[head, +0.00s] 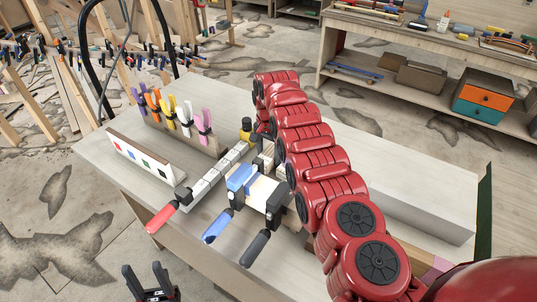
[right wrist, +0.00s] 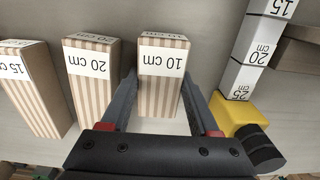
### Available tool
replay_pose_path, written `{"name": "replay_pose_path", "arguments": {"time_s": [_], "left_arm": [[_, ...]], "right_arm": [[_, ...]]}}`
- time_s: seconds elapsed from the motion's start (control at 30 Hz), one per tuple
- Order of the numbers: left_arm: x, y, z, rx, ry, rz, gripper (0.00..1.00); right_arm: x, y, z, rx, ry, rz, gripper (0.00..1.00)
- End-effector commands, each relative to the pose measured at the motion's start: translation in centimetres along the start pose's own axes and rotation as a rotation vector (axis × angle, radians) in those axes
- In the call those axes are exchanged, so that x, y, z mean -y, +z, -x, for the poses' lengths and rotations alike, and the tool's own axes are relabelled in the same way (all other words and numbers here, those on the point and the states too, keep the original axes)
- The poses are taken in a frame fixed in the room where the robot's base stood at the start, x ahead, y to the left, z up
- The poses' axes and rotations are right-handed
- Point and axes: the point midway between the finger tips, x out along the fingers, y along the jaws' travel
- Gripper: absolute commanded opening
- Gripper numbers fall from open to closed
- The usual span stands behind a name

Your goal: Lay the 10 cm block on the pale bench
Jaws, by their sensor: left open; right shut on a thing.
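The 10 cm block (right wrist: 160,62), striped tan with a white label, is between the fingers of my right gripper (right wrist: 158,88) in the right wrist view. The gripper is shut on it. In the head view my right arm and the clamps mostly hide that grip, and I cannot tell whether the block is lifted. The pale bench (head: 125,177) carries the work in the middle. My left gripper (head: 152,283) is open and empty at the bottom edge of the head view, in front of the bench.
Striped 20 cm (right wrist: 92,85) and 15 cm (right wrist: 30,95) blocks stand beside the held one. A labelled strip (head: 215,172) with a red-handled clamp (head: 162,216) and blue-handled clamp (head: 217,226) lie near it. A colour-marked panel (head: 145,157) and spring clamps (head: 170,112) stand left. The bench's front-left is clear.

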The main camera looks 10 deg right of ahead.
Motion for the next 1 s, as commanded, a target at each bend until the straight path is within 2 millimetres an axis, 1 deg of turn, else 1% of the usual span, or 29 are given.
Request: {"name": "replay_pose_path", "arguments": {"time_s": [0.03,0.07,0.1,0.2,0.5,0.6,0.67,0.83,0.87,0.93,0.97,1.0], "left_arm": [[0.0,0.1,0.4,0.000,0.000,0.000,0.50],[0.0,0.0,0.2,0.000,0.000,0.000,0.50],[0.0,0.0,0.1,0.000,0.000,0.000,0.50],[0.0,0.0,0.1,0.000,0.000,0.000,0.50],[0.0,0.0,0.1,0.000,0.000,0.000,0.50],[0.0,-0.1,-0.3,0.000,0.000,0.000,0.50],[0.0,0.0,-0.2,0.000,0.000,0.000,0.50],[0.0,0.0,-0.3,0.000,0.000,0.000,0.50],[0.0,0.0,0.0,0.000,0.000,0.000,0.50],[0.0,0.1,0.5,0.000,0.000,0.000,0.50],[0.0,0.0,0.1,0.000,0.000,0.000,0.50],[0.1,-0.3,-1.9,0.001,0.000,0.000,0.50]], "right_arm": [[0.0,0.0,-0.4,0.000,0.000,0.000,0.01],[0.0,0.0,-0.2,0.000,0.000,0.000,0.67],[0.0,0.0,-0.1,0.000,0.000,0.000,0.74],[0.0,0.0,-0.1,0.000,0.000,0.000,0.92],[0.0,0.0,-0.1,0.000,0.000,0.000,0.92],[0.0,0.0,0.4,0.000,0.000,0.000,0.92],[0.0,0.0,0.6,0.000,-0.001,0.000,0.92],[0.1,-0.1,2.9,-0.003,-0.003,0.000,0.92],[0.2,0.0,3.2,-0.003,-0.004,0.002,0.92],[0.2,0.0,4.7,-0.005,-0.006,0.002,0.92],[0.2,0.0,5.7,-0.004,-0.005,0.002,0.92],[0.0,0.0,7.3,-0.001,-0.001,0.000,0.92]]}}
